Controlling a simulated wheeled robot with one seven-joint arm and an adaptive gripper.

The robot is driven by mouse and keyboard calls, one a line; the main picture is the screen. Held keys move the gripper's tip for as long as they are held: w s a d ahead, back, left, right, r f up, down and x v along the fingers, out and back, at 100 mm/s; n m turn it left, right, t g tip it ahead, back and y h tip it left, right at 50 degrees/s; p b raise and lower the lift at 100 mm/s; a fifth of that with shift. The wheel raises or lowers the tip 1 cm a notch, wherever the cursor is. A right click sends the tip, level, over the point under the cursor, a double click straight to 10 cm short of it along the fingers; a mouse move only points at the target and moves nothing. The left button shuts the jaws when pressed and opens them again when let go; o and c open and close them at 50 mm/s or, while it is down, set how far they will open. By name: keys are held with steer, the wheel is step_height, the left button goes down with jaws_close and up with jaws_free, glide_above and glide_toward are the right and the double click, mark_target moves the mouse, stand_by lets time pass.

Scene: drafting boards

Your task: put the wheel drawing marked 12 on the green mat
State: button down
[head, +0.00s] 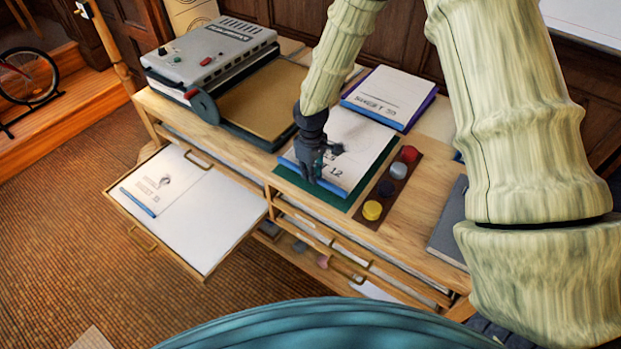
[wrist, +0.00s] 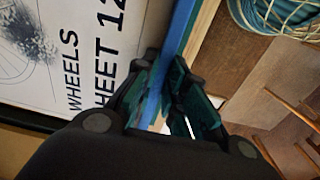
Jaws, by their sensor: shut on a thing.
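The wheel drawing marked 12 (head: 353,143) is a white sheet with a blue edge strip. It lies over the green mat (head: 296,182) on the wooden cabinet top, and green shows along its front and right sides. The wrist view shows its wheel picture and the words "WHEELS" and "SHEET 12" (wrist: 100,50). My gripper (head: 314,172) is at the sheet's front edge, shut on the blue strip (wrist: 160,85). The fingers hide part of the sheet's front and print. I cannot tell whether the sheet lies fully flat on the mat.
Another sheet (head: 388,93) in a purple folder lies behind. A brown tray (head: 363,213) with coloured pots stands to the right. A grey machine (head: 212,55) and a brown board (head: 262,98) are at left. An open drawer (head: 225,245) holding another sheet (head: 165,200) juts out front left.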

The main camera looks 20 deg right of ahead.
steer(key=shift+f+p, duration=0.55)
steer(key=shift+f, duration=1.2)
steer(key=c, duration=1.5)
jaws_free()
steer(key=shift+s, duration=0.1)
steer(key=shift+o, duration=0.2)
steer(key=shift+r, duration=0.15)
steer(key=shift+a+r+b, duration=0.1)
steer(key=shift+r+b, duration=1)
steer(key=shift+r, duration=4.8)
